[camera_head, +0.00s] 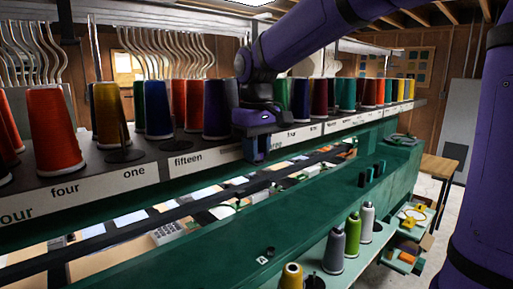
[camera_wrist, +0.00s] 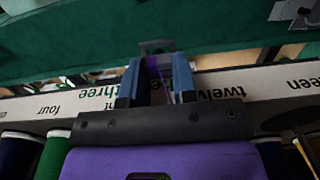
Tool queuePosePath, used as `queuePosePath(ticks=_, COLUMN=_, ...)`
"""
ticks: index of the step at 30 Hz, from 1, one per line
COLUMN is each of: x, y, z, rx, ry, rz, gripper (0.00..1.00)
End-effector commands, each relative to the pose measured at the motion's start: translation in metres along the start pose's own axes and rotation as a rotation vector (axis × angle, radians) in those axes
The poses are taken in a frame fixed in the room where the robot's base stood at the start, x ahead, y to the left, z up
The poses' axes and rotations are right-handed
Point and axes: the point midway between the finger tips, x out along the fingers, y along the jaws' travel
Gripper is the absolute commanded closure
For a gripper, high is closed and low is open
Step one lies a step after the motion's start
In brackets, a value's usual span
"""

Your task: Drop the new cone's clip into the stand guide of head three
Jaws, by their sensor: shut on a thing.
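My gripper (camera_wrist: 156,72) is shut on a small grey, bracket-shaped piece (camera_wrist: 157,46) with purple beside it, seemingly the clip. In the wrist view it sits between the two blue fingers, over the white label strip. The label "three" (camera_wrist: 98,92) shows upside down just left of the fingers, and "twelve" just right. In the head view my gripper (camera_head: 257,150) hangs at the front edge of the cone shelf, partly covering the labels. A purple cone (camera_head: 215,110) stands just left of it. I cannot make out head three's stand guide or which cone is new.
A row of coloured cones, including an orange cone (camera_head: 53,130), lines the dark shelf (camera_head: 90,160). Bare pegs stand among them. Below is a long green machine beam (camera_head: 330,195). Grey (camera_head: 334,250), green (camera_head: 352,238) and white (camera_head: 367,222) cones stand on a lower green shelf.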

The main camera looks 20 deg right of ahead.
Motion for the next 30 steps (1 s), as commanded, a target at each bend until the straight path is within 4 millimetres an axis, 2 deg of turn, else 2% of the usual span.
queuePosePath(ticks=20, x=0.0021, y=0.0000, z=0.0004, rx=0.000, ry=0.000, rz=0.000, gripper=1.00)
queuePosePath(ticks=21, x=0.0021, y=0.0000, z=0.0004, rx=0.000, ry=0.000, rz=0.000, gripper=0.72)
queuePosePath(ticks=24, x=0.0021, y=0.0000, z=0.0004, rx=0.000, ry=0.000, rz=0.000, gripper=0.49)
queuePosePath(ticks=25, x=0.0021, y=0.0000, z=0.0004, rx=0.000, ry=0.000, rz=0.000, gripper=0.44)
queuePosePath(ticks=30, x=0.0021, y=0.0000, z=0.0004, rx=0.000, ry=0.000, rz=0.000, gripper=0.44)
